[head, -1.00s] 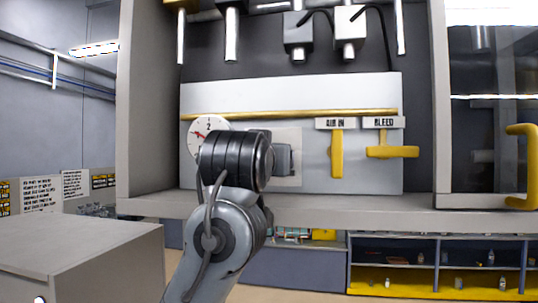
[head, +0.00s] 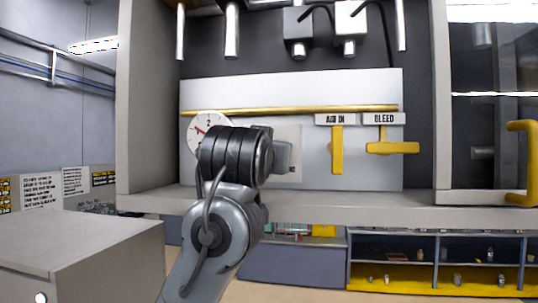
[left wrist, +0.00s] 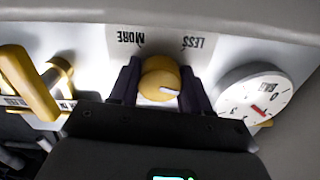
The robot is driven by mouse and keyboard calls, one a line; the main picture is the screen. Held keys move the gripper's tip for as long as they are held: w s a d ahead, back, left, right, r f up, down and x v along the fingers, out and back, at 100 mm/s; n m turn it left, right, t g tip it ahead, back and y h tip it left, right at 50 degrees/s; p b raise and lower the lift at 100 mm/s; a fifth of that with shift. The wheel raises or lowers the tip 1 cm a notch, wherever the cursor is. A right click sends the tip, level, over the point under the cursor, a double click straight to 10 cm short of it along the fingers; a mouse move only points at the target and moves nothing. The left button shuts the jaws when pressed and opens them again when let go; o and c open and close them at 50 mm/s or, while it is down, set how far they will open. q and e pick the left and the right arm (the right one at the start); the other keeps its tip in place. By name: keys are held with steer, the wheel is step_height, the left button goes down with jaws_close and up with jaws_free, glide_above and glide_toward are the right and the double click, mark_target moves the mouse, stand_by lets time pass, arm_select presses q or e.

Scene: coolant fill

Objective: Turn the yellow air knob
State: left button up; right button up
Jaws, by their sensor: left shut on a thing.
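The yellow air knob (left wrist: 157,84) sits in the middle of the left wrist view, a round knob with a white pointer mark. My left gripper (left wrist: 159,72) is shut on it, with one dark finger on each side. The words MORE and LESS are printed on the panel (left wrist: 120,42) beyond the knob. In the head view my left wrist hides the knob and most of the gripper. A round white pressure gauge (left wrist: 255,97) with a red needle is beside the knob; it also shows in the head view (head: 207,122), partly covered by my wrist. My right gripper is not in view.
Right of my wrist, the yellow AIR IN handle (head: 337,155) hangs vertical and the yellow BLEED handle (head: 395,148) lies horizontal. A yellow pipe (head: 300,111) crosses the panel above. Nozzles (head: 232,35) hang overhead. A grey cabinet (head: 80,255) stands at left.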

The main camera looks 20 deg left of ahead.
arm_select(q)
steer(key=m, duration=0.3)
steer(key=shift+r, duration=0.1)
steer(key=m, duration=0.3)
steer(key=shift+m+p, duration=0.3)
steer(key=m+p, duration=0.1)
steer(key=m, duration=0.5)
steer(key=shift+r+p, duration=0.1)
steer(key=shift+p, duration=0.2)
steer(key=m+p, duration=0.2)
steer(key=m, duration=0.4)
steer(key=shift+r+m, duration=0.1)
steer(key=shift+m, duration=0.3)
steer(key=m+p, duration=0.2)
steer(key=m, duration=0.2)
steer(key=shift+m+p, duration=0.35)
steer(key=shift+m, duration=0.85)
steer(key=o, duration=1)
